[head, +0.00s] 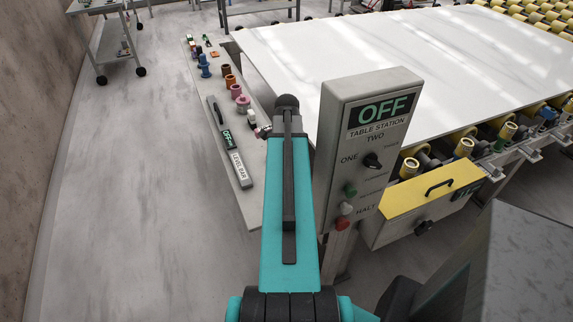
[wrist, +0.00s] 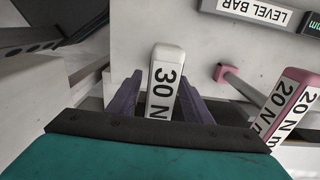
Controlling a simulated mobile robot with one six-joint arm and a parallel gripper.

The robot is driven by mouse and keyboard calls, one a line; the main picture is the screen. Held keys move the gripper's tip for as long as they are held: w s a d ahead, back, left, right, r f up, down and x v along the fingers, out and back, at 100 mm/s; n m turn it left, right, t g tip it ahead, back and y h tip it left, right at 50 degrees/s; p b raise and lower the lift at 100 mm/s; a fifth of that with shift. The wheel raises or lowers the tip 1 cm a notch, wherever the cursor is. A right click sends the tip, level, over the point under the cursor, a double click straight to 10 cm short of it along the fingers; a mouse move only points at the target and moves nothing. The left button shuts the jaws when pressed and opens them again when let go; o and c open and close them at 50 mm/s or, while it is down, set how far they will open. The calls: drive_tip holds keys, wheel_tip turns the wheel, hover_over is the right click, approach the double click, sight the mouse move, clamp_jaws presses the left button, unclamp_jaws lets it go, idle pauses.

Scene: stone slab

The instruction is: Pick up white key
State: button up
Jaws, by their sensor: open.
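The white key (wrist: 167,72), with a rounded white end and a "30 N" label, shows in the middle of the wrist view. My gripper (wrist: 160,80) is open, with one purple finger on each side of the key. The fingers look apart from it, but I cannot tell their height relative to it. The key's lower part is hidden behind my gripper body. In the head view, my arm hides most of the gripper and the key area.
A pink-ended key (wrist: 288,105) labelled "20 N" lies to the right in the wrist view. The level bar (head: 236,163) lies on the narrow grey table (head: 248,205). Coloured rings and a blue piece (head: 204,66) stand farther back. The control box (head: 365,145) rises right of my arm.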

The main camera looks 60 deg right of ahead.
drive_tip(key=shift+f, duration=0.4)
drive_tip(key=shift+c, duration=0.4)
clamp_jaws()
